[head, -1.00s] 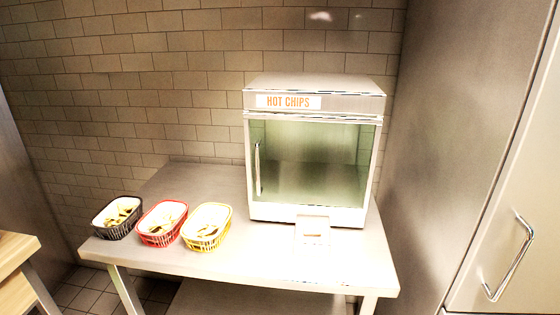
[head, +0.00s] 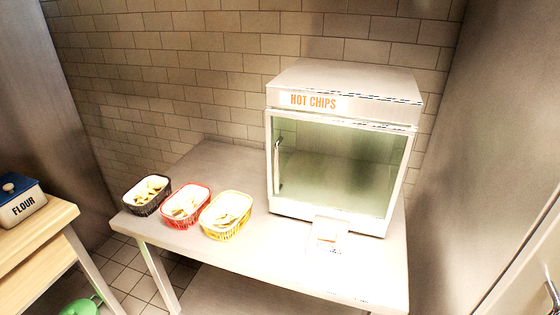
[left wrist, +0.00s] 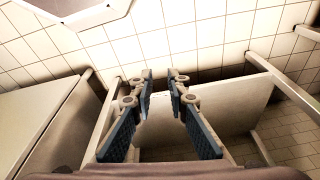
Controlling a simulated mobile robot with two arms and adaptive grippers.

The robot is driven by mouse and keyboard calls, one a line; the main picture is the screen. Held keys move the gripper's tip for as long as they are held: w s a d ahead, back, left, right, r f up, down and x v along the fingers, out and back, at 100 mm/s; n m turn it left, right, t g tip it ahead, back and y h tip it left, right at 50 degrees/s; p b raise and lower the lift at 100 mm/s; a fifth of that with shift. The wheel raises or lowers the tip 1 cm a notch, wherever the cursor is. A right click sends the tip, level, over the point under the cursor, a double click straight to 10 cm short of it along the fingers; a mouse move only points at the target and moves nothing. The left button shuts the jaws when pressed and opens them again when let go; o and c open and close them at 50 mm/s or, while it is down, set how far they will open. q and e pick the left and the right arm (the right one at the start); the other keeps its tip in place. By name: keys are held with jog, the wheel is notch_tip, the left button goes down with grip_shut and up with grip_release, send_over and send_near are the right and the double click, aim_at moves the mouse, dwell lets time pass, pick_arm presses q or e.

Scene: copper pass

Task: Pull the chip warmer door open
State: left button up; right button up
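The chip warmer (head: 340,150), a steel cabinet labelled HOT CHIPS, stands at the right end of a steel table (head: 265,255) in the head view. Its glass door (head: 345,165) is closed, with a vertical bar handle (head: 278,168) near the left edge. My left gripper (left wrist: 160,88) shows only in the left wrist view. Its two blue-padded fingers are apart with nothing between them. It is not near the warmer in any view. My right gripper is not in view.
Black (head: 148,195), red (head: 186,205) and yellow (head: 226,215) baskets of chips sit left of the warmer. A small pale item (head: 328,236) is at the warmer's front. A wooden table with a flour box (head: 20,203) is at left. A steel cabinet stands at right.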

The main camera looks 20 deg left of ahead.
pick_arm(q)
jog(key=w+r+m+t+p, duration=0.1)
jog(key=w+r+p, duration=0.15)
jog(key=r, duration=0.65)
jog(key=w+r+m+t+p, duration=0.1)
jog(key=w+r, duration=0.2)
jog(key=r, duration=0.5)
jog(key=m+t+y+p, duration=0.25)
jog(key=m+t, duration=1.05)
jog(key=m, duration=1.7)
send_near(277, 172)
jog(key=w+b, duration=0.1)
jog(key=w, duration=0.3)
jog(key=shift+y, duration=0.25)
jog(key=w, duration=0.2)
jog(key=w+a, duration=0.1)
jog(key=w, duration=0.1)
jog(key=w+p, duration=0.1)
jog(key=w, duration=0.1)
jog(key=shift+w+a+f, duration=0.15)
jog(key=shift+w+a, duration=0.1)
